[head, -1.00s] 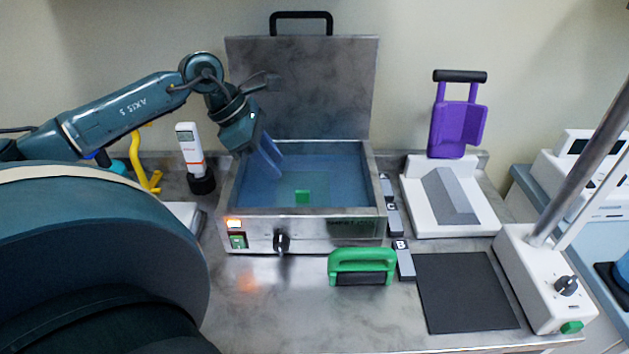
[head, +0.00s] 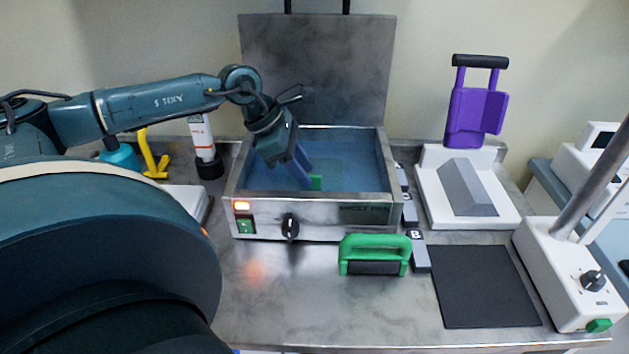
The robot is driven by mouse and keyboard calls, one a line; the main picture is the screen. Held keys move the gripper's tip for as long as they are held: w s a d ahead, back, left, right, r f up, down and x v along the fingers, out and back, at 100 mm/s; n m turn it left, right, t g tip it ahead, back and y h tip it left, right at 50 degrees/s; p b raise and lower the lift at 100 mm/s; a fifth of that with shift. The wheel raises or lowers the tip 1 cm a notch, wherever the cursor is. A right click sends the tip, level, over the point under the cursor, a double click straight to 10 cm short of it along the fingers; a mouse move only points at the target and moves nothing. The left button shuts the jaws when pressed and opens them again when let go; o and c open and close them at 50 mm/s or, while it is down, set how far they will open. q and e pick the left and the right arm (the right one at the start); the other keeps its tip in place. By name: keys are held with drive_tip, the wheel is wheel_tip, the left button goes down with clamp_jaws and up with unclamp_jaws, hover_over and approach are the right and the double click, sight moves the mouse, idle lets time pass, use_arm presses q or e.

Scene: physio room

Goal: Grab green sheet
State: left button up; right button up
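The green sheet (head: 316,183) shows as a small bright green tab in the steel water bath (head: 315,214), near its front wall. A faint green area under the blue water lies behind the tab; its outline is unclear. My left gripper (head: 303,175) points down into the bath, its fingertips right beside the tab's left side. Whether the fingers touch the tab, and how far apart they are, I cannot tell. My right gripper is not in view.
The bath's lid (head: 316,75) stands open behind it. A green-handled block (head: 374,255) and a dark mat (head: 485,286) lie in front. A purple holder (head: 475,115) stands at the back right. A white bottle (head: 201,135) and yellow hook (head: 151,158) are at the left.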

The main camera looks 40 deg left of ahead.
sight(313, 175)
use_arm(q)
drive_tip(key=shift+w+d+f+p, duration=0.35)
drive_tip(key=shift+w+d+f, duration=0.15)
drive_tip(key=shift+w+d, duration=0.1)
drive_tip(key=shift+p+x, duration=0.3)
drive_tip(key=shift+x, duration=1.35)
drive_tip(key=shift+a, duration=0.1)
drive_tip(key=shift+c, duration=0.4)
clamp_jaws()
